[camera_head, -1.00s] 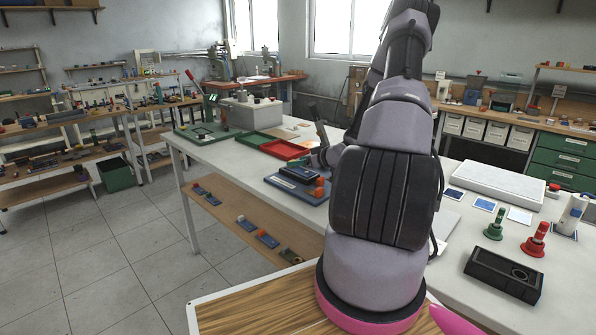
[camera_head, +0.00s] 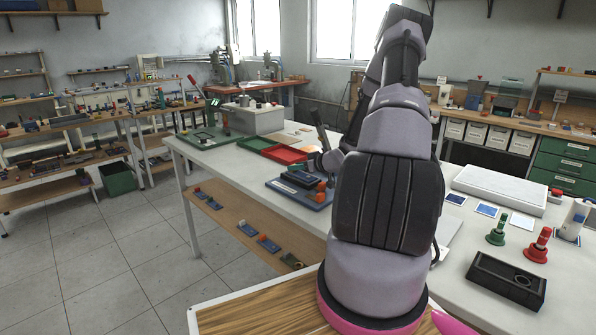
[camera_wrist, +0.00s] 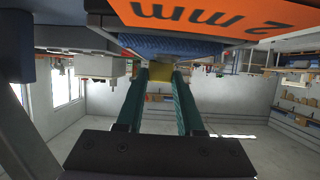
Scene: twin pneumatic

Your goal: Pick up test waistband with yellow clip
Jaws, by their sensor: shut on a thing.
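In the wrist view, my gripper (camera_wrist: 160,85) has two teal fingers closed on a small yellow piece, the yellow clip (camera_wrist: 159,74). A dark blue textured band (camera_wrist: 180,48), which looks like the waistband, lies just beyond the clip. How the clip and band join is not clear. In the head view, my arm hides the fingertips. A blue board (camera_head: 318,203) on the white table carries a dark item (camera_head: 300,179) and orange-red pieces (camera_head: 321,190) close to my wrist. I cannot tell whether the band touches the board.
An orange plate marked "2 mm" (camera_wrist: 212,17) is close above the fingers in the wrist view. Green (camera_head: 258,143) and red (camera_head: 287,155) trays lie behind the board.

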